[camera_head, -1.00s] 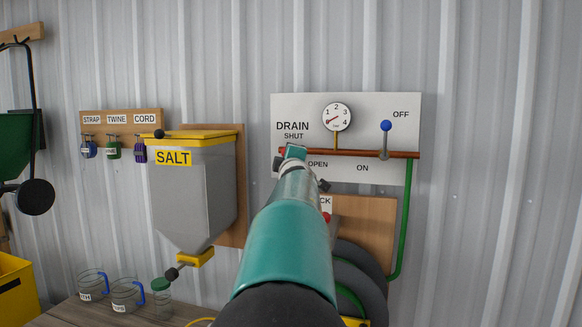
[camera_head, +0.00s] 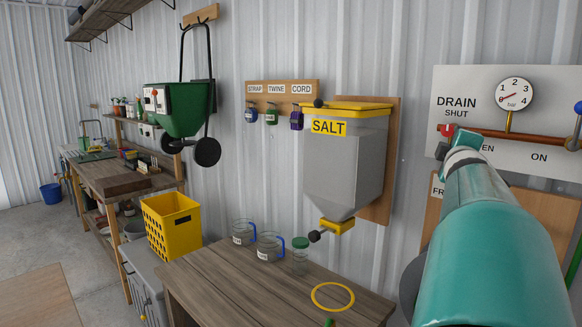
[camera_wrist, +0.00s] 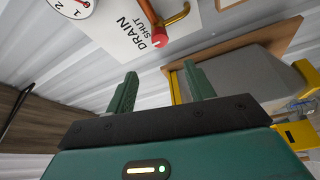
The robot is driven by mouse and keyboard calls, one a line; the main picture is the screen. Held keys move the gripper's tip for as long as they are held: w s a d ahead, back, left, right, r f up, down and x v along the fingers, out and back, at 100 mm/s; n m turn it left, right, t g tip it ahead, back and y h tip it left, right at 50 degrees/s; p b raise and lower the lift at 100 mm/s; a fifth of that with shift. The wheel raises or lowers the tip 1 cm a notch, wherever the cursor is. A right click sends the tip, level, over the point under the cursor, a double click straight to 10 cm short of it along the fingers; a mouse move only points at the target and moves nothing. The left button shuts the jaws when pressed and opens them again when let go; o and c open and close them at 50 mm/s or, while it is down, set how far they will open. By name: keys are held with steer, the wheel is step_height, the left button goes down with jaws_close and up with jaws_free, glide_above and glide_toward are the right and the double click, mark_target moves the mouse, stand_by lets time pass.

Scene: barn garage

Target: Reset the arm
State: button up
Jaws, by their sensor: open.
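My arm reaches up from the lower right in the head view, toward the drain panel (camera_head: 475,90) on the wall. My gripper (camera_wrist: 160,92) is open and empty in the wrist view, its two green fingers spread apart. In the head view the gripper is mostly hidden behind my own arm. The red drain end of the pipe (camera_head: 447,131) shows just above the arm in the head view. In the wrist view its red cap (camera_wrist: 159,41) is beyond the fingertips and apart from them.
The grey salt hopper (camera_head: 340,170) hangs on the wall left of my arm. Below it, a wooden table (camera_head: 225,290) holds jugs (camera_head: 268,247), a green-lidded jar (camera_head: 301,250) and a yellow ring (camera_head: 332,297). A yellow crate (camera_head: 172,227) and a green spreader (camera_head: 182,108) are further left.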

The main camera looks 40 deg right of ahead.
steer(key=w+a+f+m+y, duration=0.1)
steer(key=w+a+f+y, duration=0.3)
steer(key=a, duration=0.5)
steer(key=w+a+f+m+y, duration=0.15)
steer(key=w+a+f, duration=0.35)
steer(key=a, duration=0.5)
steer(key=w+a+f+m+y, duration=0.1)
steer(key=w+a+f+y, duration=0.2)
steer(key=a+f, duration=0.45)
steer(key=s+a+f+g+y, duration=0.1)
steer(key=a+f, duration=0.4)
steer(key=a, duration=0.5)
steer(key=s+a+f+g+y, duration=0.1)
steer(key=s+a+f+y, duration=0.3)
steer(key=a, duration=0.5)
steer(key=s+a+f+g+y, duration=0.2)
steer(key=s+a+f, duration=0.3)
steer(key=a, duration=0.5)
steer(key=shift+s+a+f+y, duration=0.3)
steer(key=shift+s+f+y, duration=0.05)
steer(key=shift+f, duration=0.3)
steer(key=shift+c, duration=0.3)
steer(key=c, duration=0.3)
steer(key=shift+d, duration=0.1)
